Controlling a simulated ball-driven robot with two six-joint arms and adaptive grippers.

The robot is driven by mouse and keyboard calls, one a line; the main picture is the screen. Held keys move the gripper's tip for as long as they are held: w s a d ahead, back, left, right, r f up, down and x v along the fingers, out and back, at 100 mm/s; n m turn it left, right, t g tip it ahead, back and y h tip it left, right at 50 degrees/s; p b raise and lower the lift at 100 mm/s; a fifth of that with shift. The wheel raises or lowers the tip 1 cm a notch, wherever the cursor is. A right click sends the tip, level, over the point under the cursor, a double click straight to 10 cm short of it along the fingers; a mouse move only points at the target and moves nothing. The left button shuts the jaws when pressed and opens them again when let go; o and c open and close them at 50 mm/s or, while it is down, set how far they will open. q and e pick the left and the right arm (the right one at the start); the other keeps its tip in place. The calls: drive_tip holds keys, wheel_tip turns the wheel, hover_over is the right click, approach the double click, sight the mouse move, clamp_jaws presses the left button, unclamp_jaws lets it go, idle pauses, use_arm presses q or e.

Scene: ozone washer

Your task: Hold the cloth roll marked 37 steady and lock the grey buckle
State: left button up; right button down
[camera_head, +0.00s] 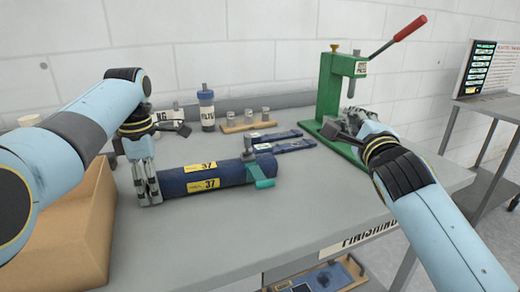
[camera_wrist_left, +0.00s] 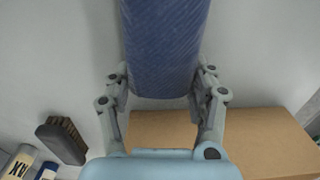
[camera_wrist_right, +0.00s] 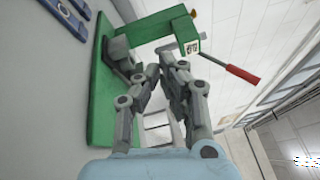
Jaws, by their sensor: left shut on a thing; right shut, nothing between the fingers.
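The dark blue cloth roll (camera_head: 228,174) lies on the grey bench with yellow labels marked 37. Its near end also shows in the left wrist view (camera_wrist_left: 165,45). My left gripper (camera_head: 148,192) is shut on the roll's left end, with a finger on each side in the left wrist view (camera_wrist_left: 163,88). A grey fitting (camera_head: 248,146), probably the buckle, stands up at the roll's right end, above a teal tab (camera_head: 264,183). Whether it is locked I cannot tell. My right gripper (camera_head: 352,122) is shut and empty, away from the roll and beside the green press; its fingers show in the right wrist view (camera_wrist_right: 165,62).
The green press (camera_head: 328,95) with a red-handled lever stands at the back right. A cardboard box (camera_head: 75,235) is at the left. The bench front is clear.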

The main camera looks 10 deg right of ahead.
sight(248, 141)
drive_tip(key=s+a+f+m+g+y, duration=0.1)
drive_tip(key=s+a+m+g+y, duration=0.2)
drive_tip(key=s+a+g+y, duration=0.5)
drive_tip(key=a+g+y, duration=0.1)
drive_tip(key=a+g, duration=0.1)
drive_tip(key=a, duration=0.1)
drive_tip(key=shift+a+f+y, duration=0.2)
drive_tip(key=shift+a+y, duration=0.05)
drive_tip(key=shift+y, duration=0.05)
drive_tip(key=x, duration=1)
drive_tip(key=shift+w, duration=0.1)
drive_tip(key=shift+w+a+r, duration=0.25)
drive_tip(key=shift+w+a, duration=0.6)
drive_tip(key=shift+a, duration=0.05)
drive_tip(key=shift+w+a+r, duration=0.1)
drive_tip(key=shift+w+a, duration=0.4)
